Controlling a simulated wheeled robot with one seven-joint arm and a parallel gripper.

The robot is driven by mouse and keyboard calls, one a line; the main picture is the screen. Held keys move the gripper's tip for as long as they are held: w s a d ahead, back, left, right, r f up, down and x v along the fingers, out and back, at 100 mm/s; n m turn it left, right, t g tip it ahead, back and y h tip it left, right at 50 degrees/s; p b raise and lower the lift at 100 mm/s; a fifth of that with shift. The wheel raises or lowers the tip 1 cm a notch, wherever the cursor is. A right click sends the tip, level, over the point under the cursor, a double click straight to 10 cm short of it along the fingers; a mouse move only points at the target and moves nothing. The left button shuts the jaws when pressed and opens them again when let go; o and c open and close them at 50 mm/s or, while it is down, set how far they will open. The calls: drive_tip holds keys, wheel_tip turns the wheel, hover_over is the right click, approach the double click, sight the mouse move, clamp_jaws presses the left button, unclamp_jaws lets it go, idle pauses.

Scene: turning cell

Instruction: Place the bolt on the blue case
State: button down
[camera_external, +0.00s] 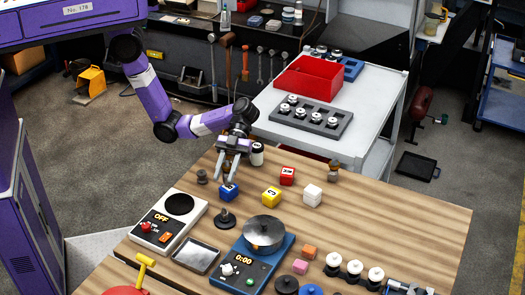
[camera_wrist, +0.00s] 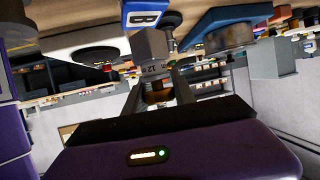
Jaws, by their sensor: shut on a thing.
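My gripper (camera_external: 227,172) hangs over the left part of the wooden table, fingers pointing down. In the wrist view my gripper (camera_wrist: 156,94) is shut on the bolt (camera_wrist: 151,45), which has a grey marked head and a brownish part between the fingers. In the external view the bolt is too small and covered to make out clearly. The blue case (camera_external: 228,193), a small blue cube with a white mark, sits on the table just below my fingers. It also shows in the wrist view (camera_wrist: 148,16), beyond the bolt's head. I cannot tell whether the bolt touches it.
A yellow block (camera_external: 271,197), a red block (camera_external: 287,176) and a white block (camera_external: 312,195) stand to the right.

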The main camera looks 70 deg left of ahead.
drive_tip(key=shift+f, duration=0.65)
drive_tip(key=shift+f, duration=0.2)
drive_tip(key=c, duration=1)
unclamp_jaws()
drive_tip(key=shift+c, duration=0.2)
drive_tip(key=shift+r, duration=0.1)
drive_tip(key=shift+r, duration=0.2)
drive_tip(key=b+v, duration=0.2)
drive_tip(key=v, duration=1)
drive_tip(key=shift+f, duration=0.2)
